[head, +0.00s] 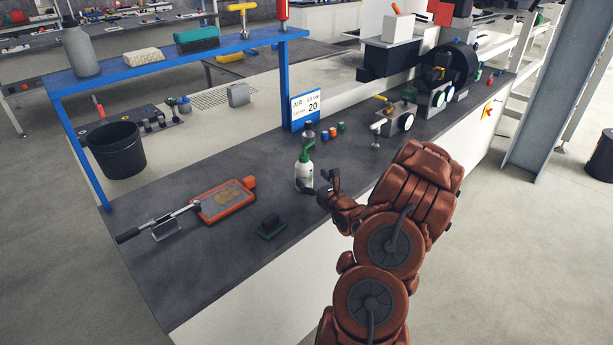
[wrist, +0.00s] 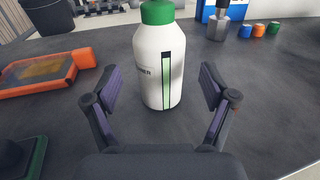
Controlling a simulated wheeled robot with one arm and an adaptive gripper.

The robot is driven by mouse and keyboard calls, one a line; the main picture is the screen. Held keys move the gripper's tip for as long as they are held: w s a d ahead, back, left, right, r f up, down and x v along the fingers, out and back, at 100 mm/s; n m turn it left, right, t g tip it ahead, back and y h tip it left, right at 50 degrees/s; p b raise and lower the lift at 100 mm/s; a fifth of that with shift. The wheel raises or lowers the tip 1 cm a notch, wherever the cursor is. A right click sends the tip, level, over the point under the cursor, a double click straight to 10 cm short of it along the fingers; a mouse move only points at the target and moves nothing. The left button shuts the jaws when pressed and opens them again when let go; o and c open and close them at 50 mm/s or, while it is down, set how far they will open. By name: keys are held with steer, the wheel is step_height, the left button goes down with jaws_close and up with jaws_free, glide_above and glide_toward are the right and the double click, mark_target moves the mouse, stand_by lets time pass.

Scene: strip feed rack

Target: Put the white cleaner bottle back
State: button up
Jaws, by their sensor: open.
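The white cleaner bottle (head: 304,172) stands upright on the dark bench top, with a green cap. In the wrist view the bottle (wrist: 158,65) is straight ahead, its green cap cut off by the top edge; a dark and green stripe runs down its side. My gripper (head: 322,185) is at the bench's front side, just right of the bottle in the head view. In the wrist view my gripper (wrist: 157,88) is open, its two fingers spread to either side of the bottle's lower part. I see gaps between the fingers and the bottle.
A blue shelf frame (head: 180,62) stands behind, carrying a grey bottle (head: 79,50), a sponge (head: 143,57) and a green block (head: 197,39). An orange tray (head: 222,203) and a green-edged block (head: 271,227) lie left of the bottle. Small coloured pieces (head: 325,135) and a sign (head: 306,107) stand behind it.

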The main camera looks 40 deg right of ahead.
steer(key=b+v, duration=0.1)
steer(key=v, duration=0.6)
steer(key=shift+s+a, duration=0.1)
steer(key=shift+s, duration=0.1)
